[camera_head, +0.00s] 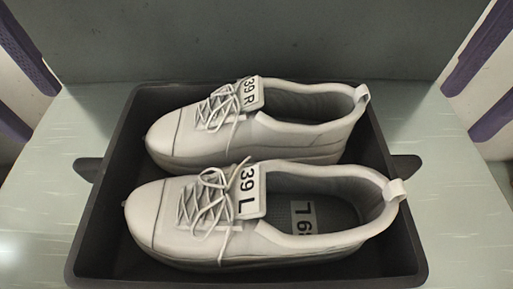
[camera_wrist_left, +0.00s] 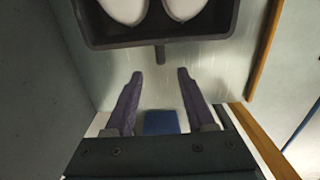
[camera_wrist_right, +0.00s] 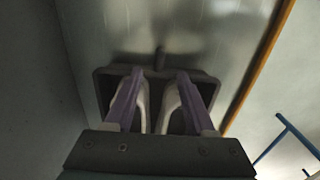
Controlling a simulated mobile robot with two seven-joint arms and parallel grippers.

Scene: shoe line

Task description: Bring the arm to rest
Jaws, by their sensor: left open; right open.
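Two light grey laced shoes lie side by side in a black tray (camera_head: 95,235), toes to the left in the head view. The rear shoe (camera_head: 300,132) has a tongue label reading 39 R; the front shoe (camera_head: 165,215) reads 39 L. Both toes show at the top of the left wrist view (camera_wrist_left: 185,8). My left gripper (camera_wrist_left: 160,74) is open and empty, outside the tray at its handle end. My right gripper (camera_wrist_right: 160,73) is open and empty; its fingers overlap the shoes in the right wrist view. Purple fingers show at both edges of the head view.
The tray stands on a pale, streaked table (camera_head: 460,225), with a handle on each side. A grey panel (camera_head: 250,40) rises behind it. Bare tabletop lies left and right of the tray. A blue object (camera_wrist_left: 161,122) shows between my left fingers, below their tips.

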